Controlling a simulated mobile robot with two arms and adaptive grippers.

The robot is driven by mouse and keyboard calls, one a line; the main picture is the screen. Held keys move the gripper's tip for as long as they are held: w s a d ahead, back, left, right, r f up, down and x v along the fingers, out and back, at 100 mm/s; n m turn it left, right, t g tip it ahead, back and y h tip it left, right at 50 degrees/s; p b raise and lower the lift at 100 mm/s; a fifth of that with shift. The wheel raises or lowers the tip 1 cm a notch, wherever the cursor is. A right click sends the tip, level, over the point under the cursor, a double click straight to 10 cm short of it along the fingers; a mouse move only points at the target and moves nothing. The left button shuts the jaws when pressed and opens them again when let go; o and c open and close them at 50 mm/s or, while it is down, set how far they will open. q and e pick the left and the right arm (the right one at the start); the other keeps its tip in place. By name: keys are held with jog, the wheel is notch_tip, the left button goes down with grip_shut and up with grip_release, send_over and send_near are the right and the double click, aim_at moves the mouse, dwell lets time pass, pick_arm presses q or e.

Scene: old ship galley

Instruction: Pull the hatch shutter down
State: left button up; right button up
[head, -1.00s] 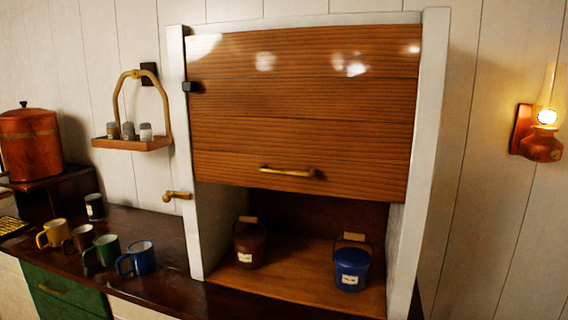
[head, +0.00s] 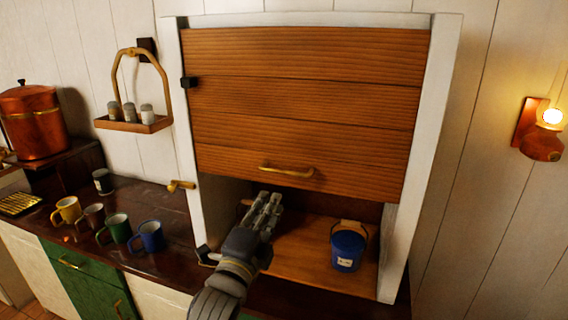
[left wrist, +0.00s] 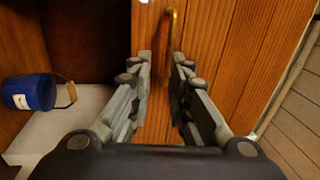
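The wooden hatch shutter (head: 300,100) is partly down in its white frame, with an open gap below it. Its brass handle (head: 287,171) sits near the lower edge and also shows in the left wrist view (left wrist: 172,35). My left gripper (head: 270,196) is just below the handle, in front of the gap. In the left wrist view its two fingers (left wrist: 162,56) stand apart with nothing between the tips, and the handle is beyond them. I cannot see any contact with the handle. My right gripper is not in view.
A blue pail (head: 347,248) stands on the hatch floor, right of my left arm; my left gripper covers the brown pail's spot. Several mugs (head: 117,229) stand on the dark counter at left. A brass catch (head: 181,185) is on the frame's left post. A lit lamp (head: 543,130) hangs at right.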

aim_at(283, 173)
pick_arm(q)
jog(key=p+x, duration=0.1)
jog(key=x, duration=0.2)
jog(key=r+p+x, duration=0.1)
jog(key=x, duration=0.2)
jog(key=p+x, duration=0.1)
jog(key=x, duration=0.2)
jog(key=shift+w+d+r, duration=0.1)
jog(key=shift+w+r, duration=0.1)
jog(key=shift+r, duration=0.2)
jog(key=shift+w+d+p, duration=0.2)
jog(key=shift+w+p, duration=0.1)
jog(key=shift+w, duration=0.25)
grip_shut()
